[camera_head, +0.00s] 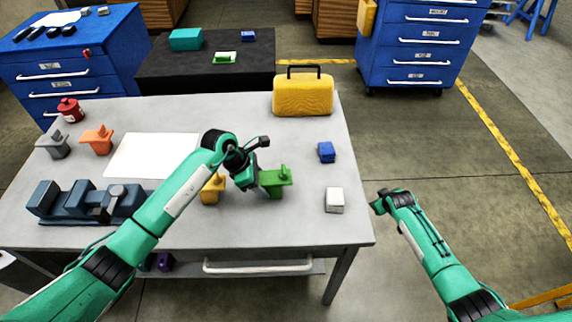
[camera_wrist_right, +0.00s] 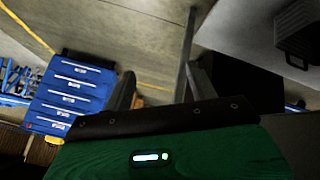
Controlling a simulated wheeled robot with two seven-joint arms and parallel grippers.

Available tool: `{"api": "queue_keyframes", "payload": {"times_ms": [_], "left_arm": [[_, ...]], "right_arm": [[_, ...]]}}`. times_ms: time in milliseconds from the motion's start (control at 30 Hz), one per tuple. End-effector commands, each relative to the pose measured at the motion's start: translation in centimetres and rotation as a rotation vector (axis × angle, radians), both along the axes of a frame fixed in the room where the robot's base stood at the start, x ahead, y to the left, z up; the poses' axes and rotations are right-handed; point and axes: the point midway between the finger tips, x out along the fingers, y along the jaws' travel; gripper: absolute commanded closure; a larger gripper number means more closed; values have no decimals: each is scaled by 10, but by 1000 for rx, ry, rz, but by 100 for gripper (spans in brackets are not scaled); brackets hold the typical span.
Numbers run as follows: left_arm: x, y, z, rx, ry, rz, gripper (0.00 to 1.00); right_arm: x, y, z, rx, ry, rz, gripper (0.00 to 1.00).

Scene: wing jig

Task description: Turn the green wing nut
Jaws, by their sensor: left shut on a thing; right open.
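The green wing nut (camera_head: 277,180) stands upright on the grey table, right of the table's middle in the head view. My left gripper (camera_head: 258,178) reaches it from the left and is shut on it; the dark gripper body hides the nut's left side and the fingertips are hard to make out. A yellow wing nut (camera_head: 211,190) stands just left of it, partly behind my left arm. My right gripper (camera_head: 376,206) is open and empty, off the table's right edge; its two dark fingers show apart in the right wrist view (camera_wrist_right: 160,88).
Floor right of the table is clear.

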Motion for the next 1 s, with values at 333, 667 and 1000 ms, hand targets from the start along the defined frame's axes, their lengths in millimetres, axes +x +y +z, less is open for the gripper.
{"api": "queue_keyframes", "payload": {"times_ms": [333, 667, 1000], "left_arm": [[0, 0, 1, -1, -1, 0, 86], [0, 0, 1, -1, -1, 0, 86], [0, 0, 1, -1, -1, 0, 86]], "right_arm": [[90, 57, 165, 57, -70, 170, 42], [66, 192, 267, 115, 120, 568, 42], [-14, 286, 354, 60, 321, 1067, 42]]}}
